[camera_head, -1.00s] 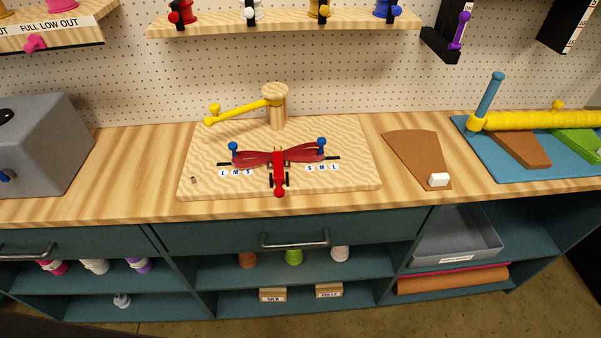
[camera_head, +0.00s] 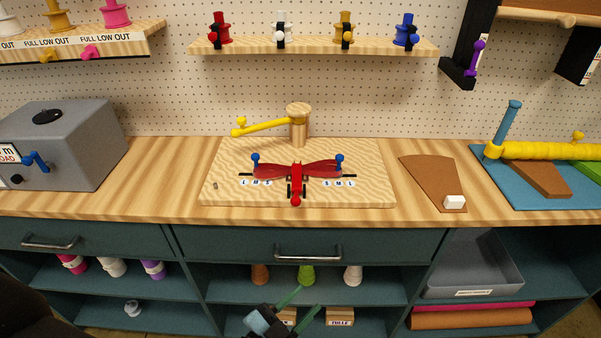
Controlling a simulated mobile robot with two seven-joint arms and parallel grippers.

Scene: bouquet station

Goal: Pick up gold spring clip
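A gold spool (camera_head: 345,20) stands on the upper wooden shelf, between the white and blue ones. At its front is a small black holder with a gold knob (camera_head: 348,40); I cannot tell for sure whether this is the gold spring clip. My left gripper (camera_head: 309,298) is at the bottom middle, in front of the lower cabinet shelves and far below the upper shelf. Its two greenish fingers are apart with nothing seen between them. My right gripper is out of view.
The upper shelf (camera_head: 300,48) also holds red, white and blue spools. Below it on the counter stand a wooden board (camera_head: 225,170) with a red bow-like fixture (camera_head: 297,172) and a post with a yellow arm (camera_head: 262,126). A grey box (camera_head: 85,150) is at left.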

